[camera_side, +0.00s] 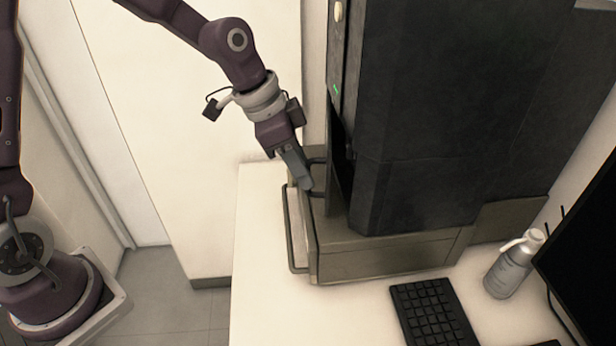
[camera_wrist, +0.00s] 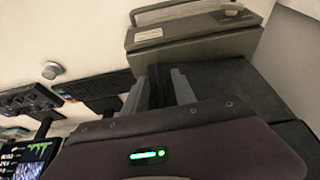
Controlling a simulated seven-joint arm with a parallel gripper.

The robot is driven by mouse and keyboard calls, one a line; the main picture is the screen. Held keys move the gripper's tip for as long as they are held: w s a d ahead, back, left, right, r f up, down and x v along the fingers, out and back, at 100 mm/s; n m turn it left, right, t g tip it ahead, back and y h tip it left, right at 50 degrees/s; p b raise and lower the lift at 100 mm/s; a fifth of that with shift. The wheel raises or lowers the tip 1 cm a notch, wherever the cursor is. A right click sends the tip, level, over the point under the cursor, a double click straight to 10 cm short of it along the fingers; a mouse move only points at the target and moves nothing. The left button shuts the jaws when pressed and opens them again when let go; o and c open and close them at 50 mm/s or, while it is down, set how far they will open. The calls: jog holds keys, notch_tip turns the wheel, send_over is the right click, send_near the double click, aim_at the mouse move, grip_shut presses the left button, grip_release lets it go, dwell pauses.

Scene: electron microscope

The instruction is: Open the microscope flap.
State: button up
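The microscope (camera_side: 430,110) is a tall dark body on a grey metal base. Its flap (camera_side: 338,165) is a dark upright panel on the left-facing side, with a black area beside its edge; I cannot tell how far it stands from the body. A dark bar handle (camera_side: 318,161) sticks out from the flap toward my gripper. My gripper (camera_side: 306,184) points down and right, with its fingers at the handle. In the wrist view, the two grey fingers of my gripper (camera_wrist: 159,88) stand apart with something black between them. Whether they clamp the handle is unclear.
The microscope base (camera_side: 385,260) has a looped rail (camera_side: 290,230) on its left.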

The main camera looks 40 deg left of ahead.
jog(key=shift+x, duration=1.55)
grip_shut()
